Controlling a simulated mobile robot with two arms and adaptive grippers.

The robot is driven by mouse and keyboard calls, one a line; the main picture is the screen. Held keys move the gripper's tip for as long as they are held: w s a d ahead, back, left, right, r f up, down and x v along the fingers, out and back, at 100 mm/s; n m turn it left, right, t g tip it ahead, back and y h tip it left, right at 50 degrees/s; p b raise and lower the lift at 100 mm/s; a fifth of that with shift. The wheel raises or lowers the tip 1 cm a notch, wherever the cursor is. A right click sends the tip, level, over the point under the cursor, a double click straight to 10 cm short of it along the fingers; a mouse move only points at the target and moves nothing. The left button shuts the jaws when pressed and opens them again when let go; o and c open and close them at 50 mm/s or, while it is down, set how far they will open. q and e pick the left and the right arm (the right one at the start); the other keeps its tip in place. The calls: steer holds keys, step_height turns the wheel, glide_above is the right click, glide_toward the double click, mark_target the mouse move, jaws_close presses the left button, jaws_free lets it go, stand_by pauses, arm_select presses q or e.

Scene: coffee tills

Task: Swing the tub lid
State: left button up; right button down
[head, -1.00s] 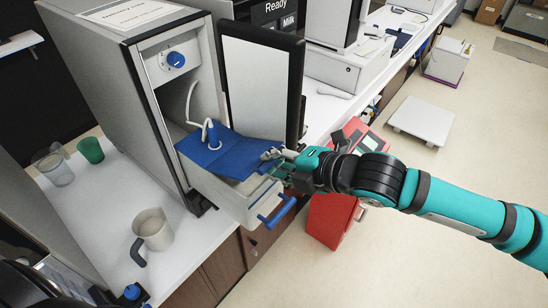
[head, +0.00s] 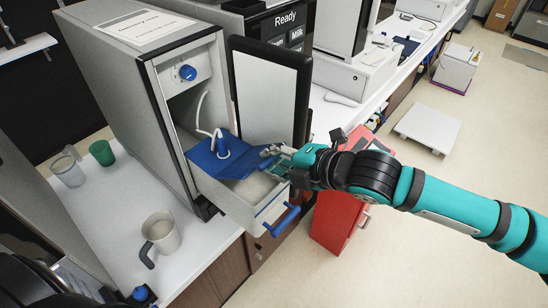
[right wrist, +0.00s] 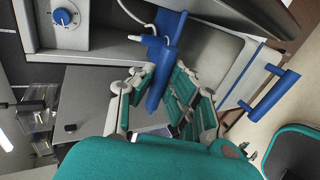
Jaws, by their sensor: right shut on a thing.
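The tub (head: 243,208) is a white drawer-like box with a blue handle (head: 287,220), pulled out of the grey machine. Its blue lid (head: 218,160) is raised at the front, and part of the tub's inside shows below it. My right gripper (head: 272,161) is at the lid's right edge. In the right wrist view the lid (right wrist: 163,68) shows almost edge-on, and my right gripper (right wrist: 160,98) is shut on it. The fingers hide part of the lid. My left gripper is not in view.
The grey machine (head: 118,85) with a blue knob stands behind the tub. A dark-framed panel (head: 268,95) stands close beside the lid. A metal jug (head: 161,235) and a green cup (head: 102,152) are on the counter. A red box (head: 338,218) is below my right arm.

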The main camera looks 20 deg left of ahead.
steer(key=shift+r, duration=0.25)
steer(key=shift+w+a+r+p, duration=0.2)
steer(key=shift+a+r+p, duration=0.3)
steer(key=shift+r+p, duration=0.15)
steer(key=shift+w+a+r+p, duration=0.15)
steer(key=shift+a+r+p, duration=0.35)
steer(key=shift+r+p, duration=0.1)
steer(key=shift+w+a+r, duration=0.1)
steer(key=shift+a, duration=0.1)
steer(key=shift+w+a+r+p, duration=0.3)
steer(key=shift+a+r+p, duration=0.4)
steer(key=shift+a, duration=0.2)
steer(key=shift+w+a+r, duration=0.15)
steer(key=shift+w+a, duration=0.1)
steer(key=shift+a, duration=0.4)
